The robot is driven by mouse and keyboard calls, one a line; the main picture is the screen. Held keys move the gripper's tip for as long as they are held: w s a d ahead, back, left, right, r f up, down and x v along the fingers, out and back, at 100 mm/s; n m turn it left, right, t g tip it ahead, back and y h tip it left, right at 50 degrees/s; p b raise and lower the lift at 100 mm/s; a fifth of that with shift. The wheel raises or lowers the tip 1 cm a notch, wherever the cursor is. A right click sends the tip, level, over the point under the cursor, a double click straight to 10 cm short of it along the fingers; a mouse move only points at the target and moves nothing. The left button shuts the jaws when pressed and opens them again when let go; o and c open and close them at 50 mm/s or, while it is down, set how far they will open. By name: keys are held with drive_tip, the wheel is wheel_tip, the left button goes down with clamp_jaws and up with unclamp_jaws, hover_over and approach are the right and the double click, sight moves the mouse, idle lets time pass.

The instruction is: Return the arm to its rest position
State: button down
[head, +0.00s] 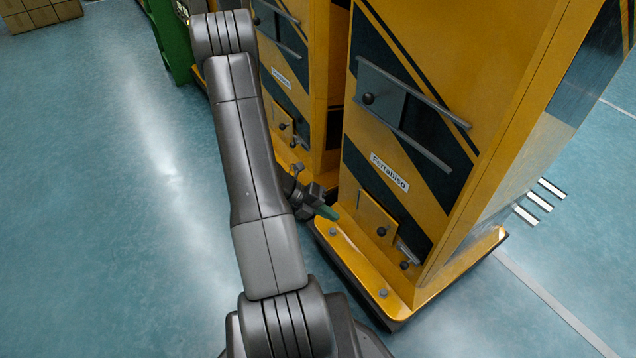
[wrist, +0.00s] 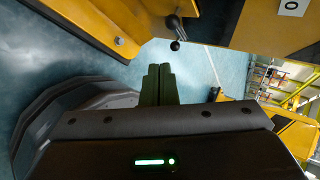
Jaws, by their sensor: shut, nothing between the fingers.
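My gripper (head: 326,211) shows in the head view beside the front base of the nearer yellow gate cabinet (head: 376,199). My grey arm reaches up the picture and bends back down toward it. In the wrist view my gripper (wrist: 158,70) has its two dark green fingers together with nothing between them. Past the fingertips a black-knobbed lever (wrist: 175,31) shows near a yellow panel. I cannot tell from these views whether the fingertips touch the cabinet; in the head view they look very close to its base edge.
The nearer cabinet carries a sliding panel with a black knob (head: 368,98), a label "Perrabiso" (head: 389,172) and a small yellow flap (head: 376,220). A second yellow cabinet (head: 316,60) stands behind it. A green unit (head: 172,40) is farther back. Open blue floor (head: 110,200) lies left.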

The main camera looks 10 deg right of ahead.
idle(0.3)
drive_tip(key=w+d+r+b+x, duration=0.1)
drive_tip(key=b+x, duration=0.4)
drive_tip(key=x, duration=0.8)
drive_tip(key=shift+d, duration=0.3)
drive_tip(key=shift+a+r, duration=0.1)
drive_tip(key=shift+r, duration=0.05)
